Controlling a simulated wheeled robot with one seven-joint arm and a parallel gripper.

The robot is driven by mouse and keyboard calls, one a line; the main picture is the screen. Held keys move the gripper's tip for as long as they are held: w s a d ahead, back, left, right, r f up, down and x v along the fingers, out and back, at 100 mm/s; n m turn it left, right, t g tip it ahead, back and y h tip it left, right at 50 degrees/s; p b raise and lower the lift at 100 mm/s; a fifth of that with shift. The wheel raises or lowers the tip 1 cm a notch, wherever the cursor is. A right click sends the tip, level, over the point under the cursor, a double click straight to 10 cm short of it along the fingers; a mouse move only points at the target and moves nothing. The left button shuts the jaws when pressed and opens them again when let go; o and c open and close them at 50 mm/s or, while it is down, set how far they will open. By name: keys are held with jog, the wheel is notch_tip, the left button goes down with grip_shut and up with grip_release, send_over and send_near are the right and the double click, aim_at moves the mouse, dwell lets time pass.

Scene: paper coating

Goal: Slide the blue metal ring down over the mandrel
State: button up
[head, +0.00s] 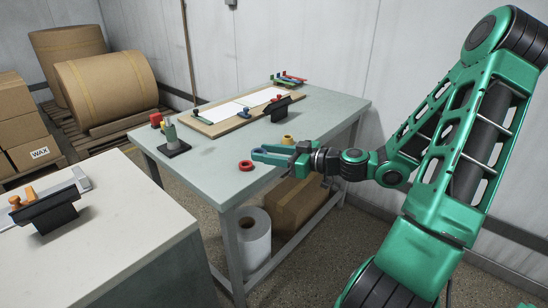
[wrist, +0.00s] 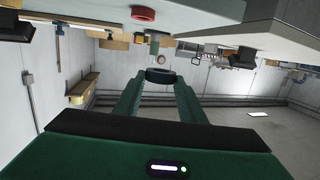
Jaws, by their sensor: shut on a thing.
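The mandrel (head: 170,132) is a grey-green post standing upright on a black square base at the near left of the grey-green table. My gripper (head: 260,154) is over the table's right part, pointing left, well to the right of the mandrel and apart from it. It is shut on a dark ring, which I take as the blue metal ring; it shows between the fingertips in the wrist view (wrist: 160,75). In the head view the ring is hard to tell from the fingers. The post's top shows bare in the head view.
A red ring (head: 245,165) lies just below my gripper in the picture, and a yellow ring (head: 287,138) just above it. A wooden board (head: 214,129) with white sheets lies behind. Table between gripper and mandrel is clear.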

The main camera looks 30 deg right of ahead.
jog(key=w+a+m+t+h, duration=0.1)
jog(key=w+h, duration=0.1)
jog(key=w, duration=0.4)
jog(key=w+a+f+m+t+h, duration=0.1)
jog(key=w+m+h, duration=0.1)
jog(key=w, duration=0.3)
jog(key=w+a+f+m+h, duration=0.1)
jog(key=w+a+m+h, duration=0.1)
jog(key=w, duration=0.4)
jog(key=shift+w+f+t+h, duration=0.15)
jog(key=shift+w+t+h, duration=0.25)
jog(key=shift+h, duration=0.3)
jog(key=shift+w+m, duration=0.3)
jog(key=shift+m, duration=0.1)
jog(key=shift+w+a+f+h, duration=0.1)
jog(key=shift+w+f+h, duration=0.3)
jog(key=shift+w, duration=0.25)
jog(key=shift+w+r+m+h, duration=0.15)
jog(key=shift+w+m+h, duration=0.2)
jog(key=shift+w, duration=0.25)
